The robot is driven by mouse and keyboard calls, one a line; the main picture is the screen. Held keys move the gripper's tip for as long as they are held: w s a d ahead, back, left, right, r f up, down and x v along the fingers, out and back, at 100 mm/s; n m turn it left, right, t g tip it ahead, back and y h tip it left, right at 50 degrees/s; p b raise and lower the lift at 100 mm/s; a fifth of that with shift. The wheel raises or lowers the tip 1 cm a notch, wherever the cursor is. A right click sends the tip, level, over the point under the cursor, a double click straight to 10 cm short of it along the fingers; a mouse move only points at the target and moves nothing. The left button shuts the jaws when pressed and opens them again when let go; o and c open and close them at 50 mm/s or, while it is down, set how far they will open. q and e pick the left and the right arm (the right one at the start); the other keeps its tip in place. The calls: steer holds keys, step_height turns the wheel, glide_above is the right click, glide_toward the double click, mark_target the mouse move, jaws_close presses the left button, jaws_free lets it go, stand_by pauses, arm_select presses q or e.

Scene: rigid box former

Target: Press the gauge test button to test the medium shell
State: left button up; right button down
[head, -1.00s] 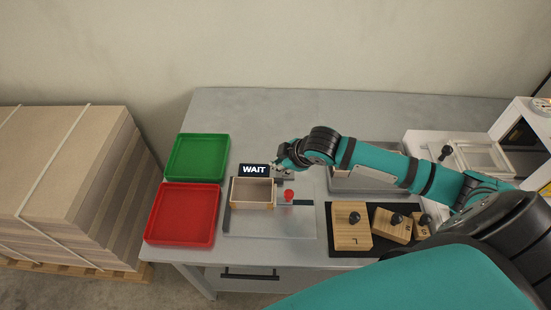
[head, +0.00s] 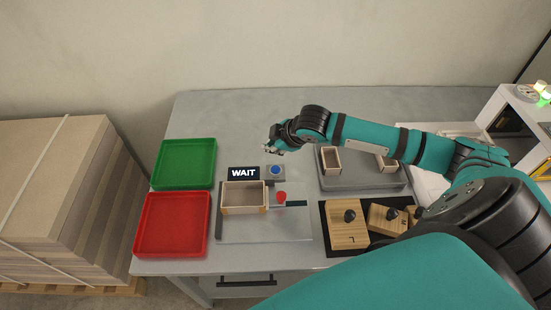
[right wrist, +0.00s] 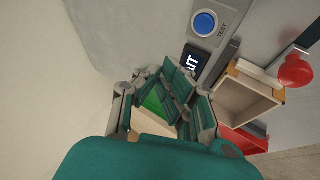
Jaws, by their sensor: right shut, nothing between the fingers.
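The blue test button (head: 275,169) sits on a small grey block; in the right wrist view the button (right wrist: 204,22) has the label TEST beside it. The display (head: 243,173) behind the gauge reads WAIT. An open wooden shell (head: 244,210), apparently the medium one, sits on the gauge plate (head: 260,228); it also shows in the right wrist view (right wrist: 240,98). A red knob (head: 281,197) stands right of the shell. My right gripper (head: 275,142) is shut and empty, above the table behind the button and apart from it. My left gripper is out of view.
A green tray (head: 185,162) and a red tray (head: 171,224) lie on the left. Two other shells (head: 331,160) stand on a grey tray (head: 345,182) under my right arm. Wooden blocks with black knobs (head: 348,232) lie front right. The back of the table is clear.

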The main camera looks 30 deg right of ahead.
steer(key=b, duration=0.6)
glide_above(273, 170)
step_height(273, 170, down, 6)
steer(key=shift+r, duration=0.15)
steer(key=shift+f, duration=0.95)
steer(key=shift+f, duration=0.1)
steer(key=shift+f, duration=0.25)
steer(key=shift+f, duration=0.6)
stand_by(0.8)
steer(key=shift+r, duration=0.1)
steer(key=shift+r+p, duration=0.85)
steer(key=shift+p, duration=0.3)
